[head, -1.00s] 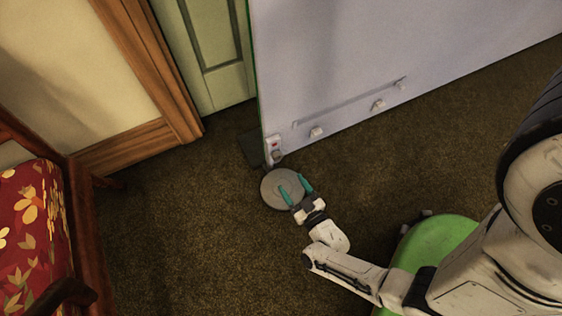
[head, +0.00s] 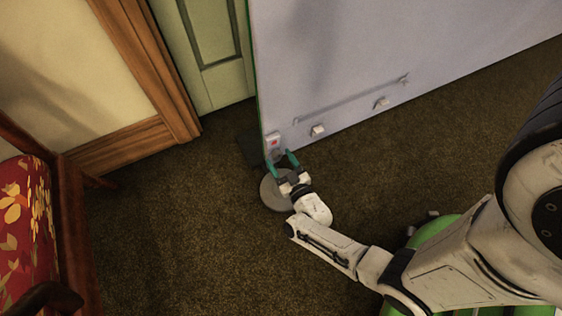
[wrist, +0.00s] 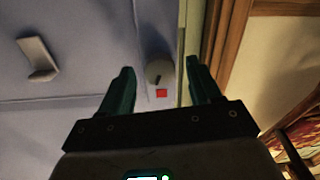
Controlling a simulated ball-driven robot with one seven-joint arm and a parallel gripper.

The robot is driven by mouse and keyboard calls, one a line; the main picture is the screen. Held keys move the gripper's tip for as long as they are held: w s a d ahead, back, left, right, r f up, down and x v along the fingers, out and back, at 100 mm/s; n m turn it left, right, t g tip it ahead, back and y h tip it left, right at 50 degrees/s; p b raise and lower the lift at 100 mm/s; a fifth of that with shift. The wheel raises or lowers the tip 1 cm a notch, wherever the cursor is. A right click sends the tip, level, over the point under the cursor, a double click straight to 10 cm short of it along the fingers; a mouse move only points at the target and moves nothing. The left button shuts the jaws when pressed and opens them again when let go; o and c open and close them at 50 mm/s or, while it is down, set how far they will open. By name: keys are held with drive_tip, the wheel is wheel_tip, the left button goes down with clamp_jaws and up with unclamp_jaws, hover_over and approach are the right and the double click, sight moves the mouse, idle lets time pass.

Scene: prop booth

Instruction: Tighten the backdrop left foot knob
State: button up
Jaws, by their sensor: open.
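The backdrop (head: 350,60) is a large pale lavender panel with a green left edge. Its left foot knob is a small round grey knob with a dark slot; it shows in the wrist view (wrist: 159,72), between and beyond my open fingers. A small red mark (wrist: 161,93) sits beside it. In the head view the red-marked plate (head: 273,141) is at the panel's lower left corner, and my fingers largely hide the knob. My gripper (head: 283,160) is open with teal fingers and nothing between them that I can see gripped. Whether the fingertips touch the panel is unclear.
A round grey disc (head: 270,195) lies on the floor under my gripper. White brackets (head: 318,131) and a rail (head: 350,99) are on the panel. A red floral chair (head: 25,220) stands at left, a green door (head: 212,50) behind. The brown carpet (head: 170,230) between is clear.

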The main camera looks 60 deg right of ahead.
drive_tip(key=shift+c, duration=0.4)
drive_tip(key=c, duration=1)
drive_tip(key=shift+o, duration=0.2)
drive_tip(key=m, duration=0.4)
drive_tip(key=shift+m, duration=0.3)
drive_tip(key=m, duration=0.4)
drive_tip(key=shift+f+m, duration=0.1)
drive_tip(key=shift+m, duration=0.2)
drive_tip(key=m, duration=0.4)
drive_tip(key=shift+m, duration=0.4)
drive_tip(key=shift+m+h, duration=0.3)
drive_tip(key=shift+m, duration=2)
